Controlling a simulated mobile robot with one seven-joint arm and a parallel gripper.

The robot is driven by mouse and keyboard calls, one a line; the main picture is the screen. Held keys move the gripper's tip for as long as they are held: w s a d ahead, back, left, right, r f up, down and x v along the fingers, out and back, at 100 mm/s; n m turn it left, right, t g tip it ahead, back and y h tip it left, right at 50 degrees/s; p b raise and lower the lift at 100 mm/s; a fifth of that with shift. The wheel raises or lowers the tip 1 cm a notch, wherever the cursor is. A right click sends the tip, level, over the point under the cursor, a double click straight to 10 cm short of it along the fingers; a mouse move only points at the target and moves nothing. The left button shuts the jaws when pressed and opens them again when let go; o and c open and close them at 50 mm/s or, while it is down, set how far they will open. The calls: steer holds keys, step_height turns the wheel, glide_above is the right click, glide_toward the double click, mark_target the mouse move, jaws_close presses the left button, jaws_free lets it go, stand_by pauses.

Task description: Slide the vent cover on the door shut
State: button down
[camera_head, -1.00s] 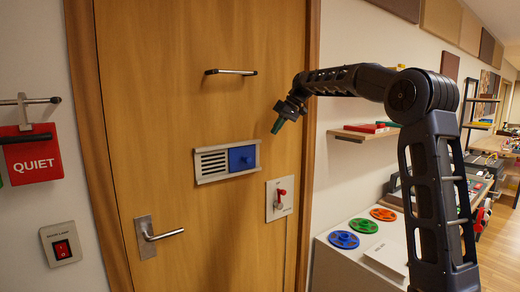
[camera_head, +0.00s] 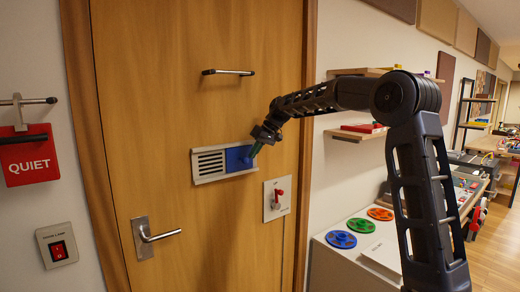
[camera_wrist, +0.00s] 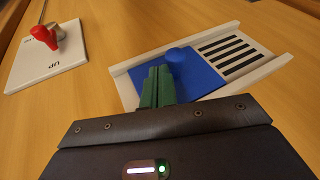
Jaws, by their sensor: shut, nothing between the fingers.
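The vent (camera_head: 209,165) is a pale frame with dark slots, mounted on the wooden door. Its blue sliding cover (camera_head: 236,160) sits at the right end of the frame, and the slots at the left are bare. In the wrist view the cover (camera_wrist: 197,77) carries a round blue knob (camera_wrist: 181,56); the slots (camera_wrist: 229,53) show beyond it. My gripper (camera_head: 252,154) is shut and empty, its green fingertips at the right side of the cover. In the wrist view the fingertips (camera_wrist: 158,75) are close beside the knob; I cannot tell whether they touch it.
A red-handled switch (camera_head: 277,196) on a pale plate is below right of the vent. A bar handle (camera_head: 229,72) is above and a door lever (camera_head: 160,235) below left. A white cabinet with colored discs (camera_head: 341,239) stands at the right.

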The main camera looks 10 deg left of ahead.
mark_target(235, 151)
steer(key=shift+s+a, duration=0.15)
steer(key=shift+s, duration=0.05)
steer(key=s+a, duration=0.9)
steer(key=shift+s+a, duration=0.3)
steer(key=shift+s, duration=0.05)
steer(key=shift+w, duration=0.1)
steer(key=w+d+f+v, duration=0.1)
steer(key=w+v, duration=0.1)
steer(key=v, duration=1)
steer(key=shift+w+d+r, duration=0.25)
steer(key=shift+w+d, duration=0.05)
steer(key=shift+d, duration=0.05)
